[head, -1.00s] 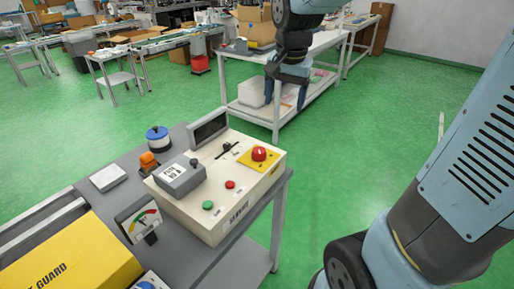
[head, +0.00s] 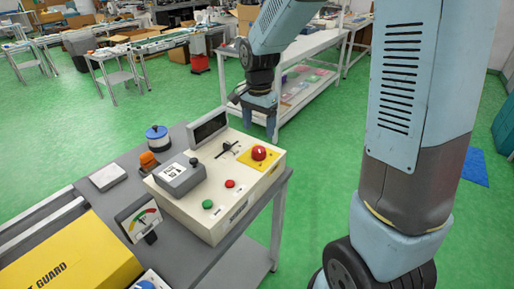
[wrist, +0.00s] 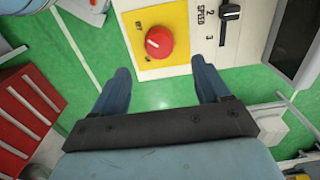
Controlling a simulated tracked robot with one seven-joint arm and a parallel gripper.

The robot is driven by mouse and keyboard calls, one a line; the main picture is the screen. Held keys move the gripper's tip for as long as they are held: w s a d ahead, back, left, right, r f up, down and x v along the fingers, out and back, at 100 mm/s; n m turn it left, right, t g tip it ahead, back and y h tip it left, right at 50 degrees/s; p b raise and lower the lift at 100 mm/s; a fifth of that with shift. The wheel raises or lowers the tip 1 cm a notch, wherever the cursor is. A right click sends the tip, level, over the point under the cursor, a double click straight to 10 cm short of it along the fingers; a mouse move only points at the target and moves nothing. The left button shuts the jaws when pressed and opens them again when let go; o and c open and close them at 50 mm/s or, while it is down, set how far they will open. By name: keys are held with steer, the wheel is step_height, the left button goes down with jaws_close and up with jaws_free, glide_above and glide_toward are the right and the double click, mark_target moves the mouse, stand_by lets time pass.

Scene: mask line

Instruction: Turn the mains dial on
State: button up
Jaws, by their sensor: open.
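The mains dial (head: 259,152) is a red round knob on a yellow plate at the back right corner of the cream console's top (head: 226,213). In the wrist view the dial (wrist: 159,42) shows a short white mark on its face, and small lettering on the yellow plate (wrist: 134,22) is too small to read surely. My gripper (head: 259,122) is open and empty, just beyond the dial in the head view. In the wrist view the dial lies ahead of the gap between my fingertips (wrist: 160,70), apart from both.
The console also bears a black speed slider (head: 227,148), a dark screen (head: 208,127), a grey box (head: 180,175), and green (head: 207,204) and red (head: 230,184) buttons. A gauge (head: 140,219) and yellow guard (head: 70,258) stand nearby. Green floor (head: 310,170) lies open right of the bench.

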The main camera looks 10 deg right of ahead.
mark_target(258, 149)
step_height(258, 149, down, 8)
steer(key=shift+f, duration=0.25)
steer(key=c, duration=1)
steer(key=shift+a, duration=0.15)
steer(key=shift+c, duration=0.2)
